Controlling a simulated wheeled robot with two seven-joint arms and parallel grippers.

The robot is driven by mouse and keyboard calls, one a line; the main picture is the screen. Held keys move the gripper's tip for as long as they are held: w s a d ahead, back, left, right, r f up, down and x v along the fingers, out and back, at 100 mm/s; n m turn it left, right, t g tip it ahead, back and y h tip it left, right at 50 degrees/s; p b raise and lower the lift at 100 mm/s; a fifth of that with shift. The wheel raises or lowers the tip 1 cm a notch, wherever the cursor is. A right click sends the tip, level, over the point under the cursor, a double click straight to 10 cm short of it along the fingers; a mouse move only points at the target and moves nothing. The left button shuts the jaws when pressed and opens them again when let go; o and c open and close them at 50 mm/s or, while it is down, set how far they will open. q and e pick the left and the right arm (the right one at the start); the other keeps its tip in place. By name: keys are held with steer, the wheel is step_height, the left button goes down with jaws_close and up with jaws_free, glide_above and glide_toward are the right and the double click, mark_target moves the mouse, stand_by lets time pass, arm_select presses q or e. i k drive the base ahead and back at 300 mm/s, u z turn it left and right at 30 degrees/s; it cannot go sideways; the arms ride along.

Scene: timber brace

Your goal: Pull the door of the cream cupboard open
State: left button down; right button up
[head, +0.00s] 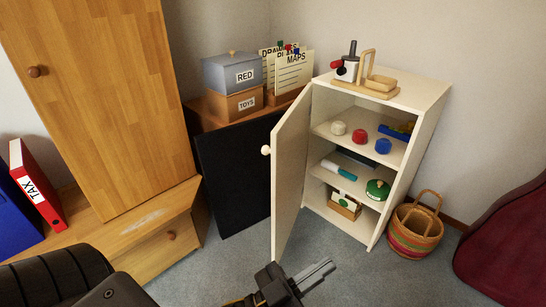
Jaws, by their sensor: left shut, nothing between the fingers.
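The cream cupboard (413,105) stands against the back wall. Its door (289,178) is hinged on the left and stands wide open, swung out toward me. The round cream knob (266,150) is on the door's free edge. Inside, the shelves show several small items. My left gripper (326,271) is at the bottom of the view, in front of and below the open door. Its fingers are together and empty, pointing right, apart from the door and knob. My right gripper is not in view.
A striped basket (412,228) stands right of the cupboard, and a dark red object (508,240) is at the far right. A black panel (236,175) stands left of the door. A wooden cabinet (105,95) fills the left. Grey carpet (350,265) is clear in front of the cupboard.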

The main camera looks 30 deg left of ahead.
mark_target(289, 139)
steer(key=z, duration=1.15)
steer(key=i, duration=0.65)
steer(key=u, duration=2.15)
